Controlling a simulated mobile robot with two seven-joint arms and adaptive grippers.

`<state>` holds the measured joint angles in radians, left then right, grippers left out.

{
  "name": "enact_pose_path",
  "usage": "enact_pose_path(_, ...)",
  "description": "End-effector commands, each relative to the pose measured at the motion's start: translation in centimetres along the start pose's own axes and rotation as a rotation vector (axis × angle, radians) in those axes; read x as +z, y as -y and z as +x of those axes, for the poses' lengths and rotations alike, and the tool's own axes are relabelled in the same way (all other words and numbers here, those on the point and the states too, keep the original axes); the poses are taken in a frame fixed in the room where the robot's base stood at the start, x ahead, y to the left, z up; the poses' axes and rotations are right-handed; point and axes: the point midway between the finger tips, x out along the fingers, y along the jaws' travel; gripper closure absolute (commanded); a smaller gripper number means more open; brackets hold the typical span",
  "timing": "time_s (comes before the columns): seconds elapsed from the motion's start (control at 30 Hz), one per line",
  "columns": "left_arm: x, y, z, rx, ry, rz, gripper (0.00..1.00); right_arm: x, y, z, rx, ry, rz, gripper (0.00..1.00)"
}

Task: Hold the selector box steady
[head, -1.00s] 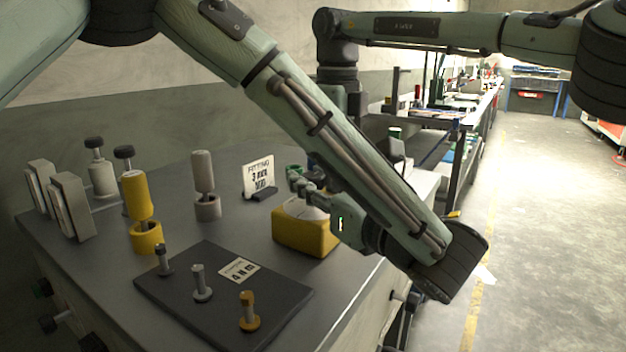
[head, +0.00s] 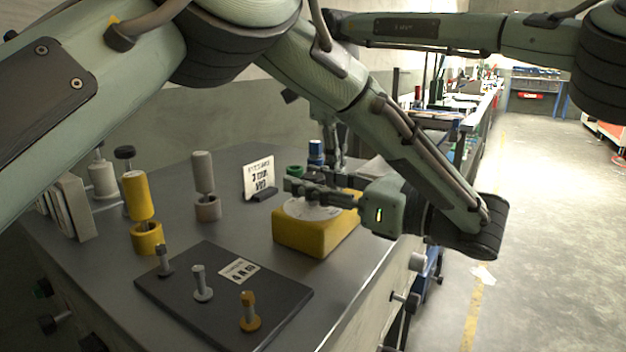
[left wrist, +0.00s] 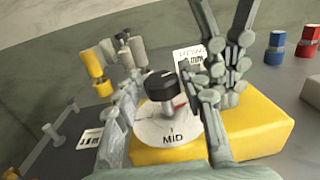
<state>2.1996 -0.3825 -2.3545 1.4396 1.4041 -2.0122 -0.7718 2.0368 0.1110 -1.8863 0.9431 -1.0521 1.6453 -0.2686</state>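The yellow selector box (head: 300,236) stands on the grey bench near its right edge. It has a white dial (left wrist: 150,133) marked MID and a black-topped knob (left wrist: 161,86). My left gripper (head: 290,190) is over the box top. In the left wrist view its fingers (left wrist: 160,115) are apart, with the knob between them; contact is not clear. My right gripper (left wrist: 232,92) comes down at the far side of the box, close to or touching it. In the head view it is mostly hidden behind my left arm, and its finger gap is unclear.
A small sign (head: 258,177) stands behind the box. A dark mat (head: 225,300) with several bolt-like pegs lies in front left. Yellow (head: 138,195) and grey (head: 203,172) handled tools stand at left. Red and blue cylinders (left wrist: 307,42) stand to the right in the wrist view.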

Motion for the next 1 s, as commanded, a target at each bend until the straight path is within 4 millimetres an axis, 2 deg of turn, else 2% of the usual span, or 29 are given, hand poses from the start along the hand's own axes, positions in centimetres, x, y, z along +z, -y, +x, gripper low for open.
enact_pose_path(0.03, -0.1, 0.0, 0.0, -0.001, 0.000, 0.000, 0.59, -0.1, -0.1, 0.7, 0.006, -0.009, -0.001, 1.00)
enact_pose_path(0.47, -0.1, 0.0, 0.1, -0.029, 0.000, 0.002, 0.59, -0.1, -0.1, 0.7, 0.006, -0.009, -0.001, 1.00)
enact_pose_path(0.67, -0.2, -0.1, 0.2, -0.176, -0.004, 0.005, 0.59, -0.1, -0.1, 0.7, 0.006, -0.009, -0.001, 1.00)
enact_pose_path(0.87, 0.2, -0.1, 0.1, -0.407, 0.006, 0.000, 0.59, -0.1, -0.1, 0.7, 0.006, -0.009, -0.001, 1.00)
enact_pose_path(1.0, -0.2, -1.0, -2.9, -0.407, -0.001, 0.000, 0.59, 0.0, -0.1, 0.7, 0.007, -0.008, -0.002, 1.00)
